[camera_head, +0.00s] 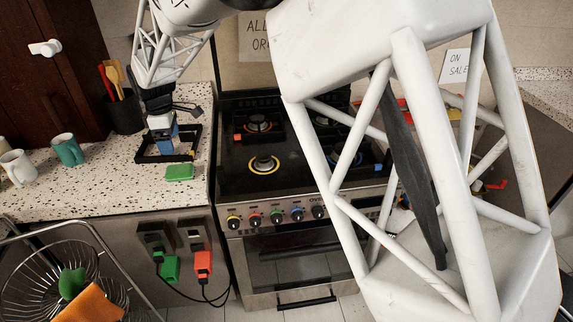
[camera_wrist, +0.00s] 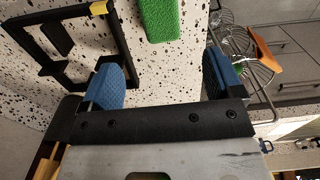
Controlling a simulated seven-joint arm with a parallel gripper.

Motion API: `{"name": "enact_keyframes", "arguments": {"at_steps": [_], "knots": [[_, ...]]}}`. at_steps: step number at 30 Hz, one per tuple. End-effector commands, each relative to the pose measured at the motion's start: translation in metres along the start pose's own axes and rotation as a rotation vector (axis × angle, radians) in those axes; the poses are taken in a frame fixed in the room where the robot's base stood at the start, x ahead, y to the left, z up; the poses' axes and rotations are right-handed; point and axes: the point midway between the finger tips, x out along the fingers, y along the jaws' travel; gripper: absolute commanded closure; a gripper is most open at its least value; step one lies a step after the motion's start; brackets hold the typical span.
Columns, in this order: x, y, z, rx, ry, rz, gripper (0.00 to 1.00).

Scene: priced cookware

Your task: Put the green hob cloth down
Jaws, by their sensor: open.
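The green hob cloth (camera_head: 180,172) lies flat on the speckled counter (camera_head: 120,187), near its front edge and left of the stove. It also shows in the wrist view (camera_wrist: 160,18) at the top, beyond the fingers. My gripper (camera_wrist: 160,80) is open and empty, with a blue pad on each finger. The cloth is apart from both pads. In the head view my gripper (camera_head: 162,133) hangs over the black frame behind the cloth, and its fingertips are hard to make out there.
The black open frame (camera_head: 139,158) stands on the counter beside the cloth. A green mug (camera_head: 67,150), a white mug (camera_head: 18,167) and a dark utensil pot (camera_head: 124,115) stand left. The stove (camera_head: 245,180) is right. A wire basket (camera_head: 40,280) holds an orange cloth (camera_head: 98,303).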

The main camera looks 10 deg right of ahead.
Motion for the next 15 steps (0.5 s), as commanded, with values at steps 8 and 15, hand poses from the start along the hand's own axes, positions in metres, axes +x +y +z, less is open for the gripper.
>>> {"name": "enact_keyframes", "arguments": {"at_steps": [8,15], "knots": [[-0.010,-0.005,0.016,0.042,0.003,0.006,0.14],[-0.043,-0.027,0.071,0.194,0.016,0.028,0.14]]}}
